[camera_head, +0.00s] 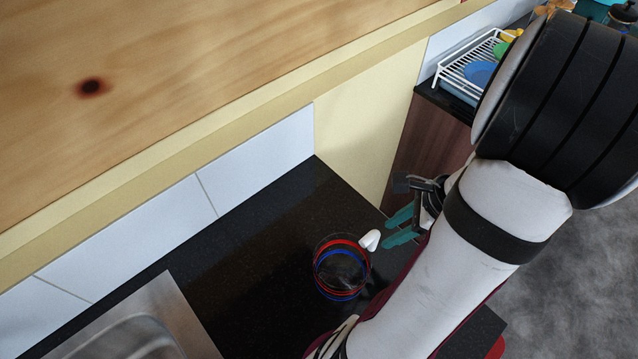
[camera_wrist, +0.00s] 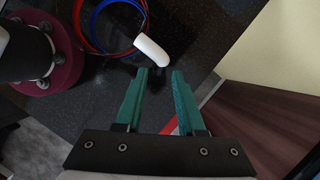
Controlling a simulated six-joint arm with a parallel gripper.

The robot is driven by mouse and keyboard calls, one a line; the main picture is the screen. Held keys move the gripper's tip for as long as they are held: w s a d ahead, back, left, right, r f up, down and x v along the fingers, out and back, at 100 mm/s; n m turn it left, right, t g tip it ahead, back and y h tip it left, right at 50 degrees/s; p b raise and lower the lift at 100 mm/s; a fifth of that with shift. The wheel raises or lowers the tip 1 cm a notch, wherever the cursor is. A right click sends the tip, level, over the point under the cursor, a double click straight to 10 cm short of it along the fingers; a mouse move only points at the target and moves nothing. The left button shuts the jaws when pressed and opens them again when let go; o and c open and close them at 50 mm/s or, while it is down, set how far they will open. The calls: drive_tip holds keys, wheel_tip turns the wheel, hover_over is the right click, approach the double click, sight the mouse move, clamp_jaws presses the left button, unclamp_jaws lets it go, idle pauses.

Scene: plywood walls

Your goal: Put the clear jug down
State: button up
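The clear jug (camera_head: 341,267) has red and blue rings and a white handle (camera_head: 369,241). It appears to stand on the black counter (camera_head: 265,240). In the wrist view the jug's rings (camera_wrist: 100,50) are at the top, with the white handle (camera_wrist: 151,49) pointing toward my fingers. My gripper (camera_head: 388,233) has teal fingers and is just right of the handle in the head view. In the wrist view my gripper (camera_wrist: 161,72) is open, with an empty gap between the fingertips. The handle lies just beyond the tips, not between them.
A steel sink (camera_head: 140,325) is set into the counter at the lower left. White wall tiles (camera_head: 250,170) run behind the counter. A white dish rack (camera_head: 465,70) with coloured dishes stands at the upper right. The counter left of the jug is clear.

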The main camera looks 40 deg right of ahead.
approach(349, 264)
drive_tip(key=w+f, duration=0.1)
drive_tip(key=w+d+f, duration=0.1)
drive_tip(key=f, duration=0.1)
drive_tip(key=w+d+f, duration=0.1)
drive_tip(key=f, duration=0.1)
drive_tip(key=shift+d+f, duration=0.1)
drive_tip(key=shift+f, duration=0.15)
clamp_jaws()
idle(1.0)
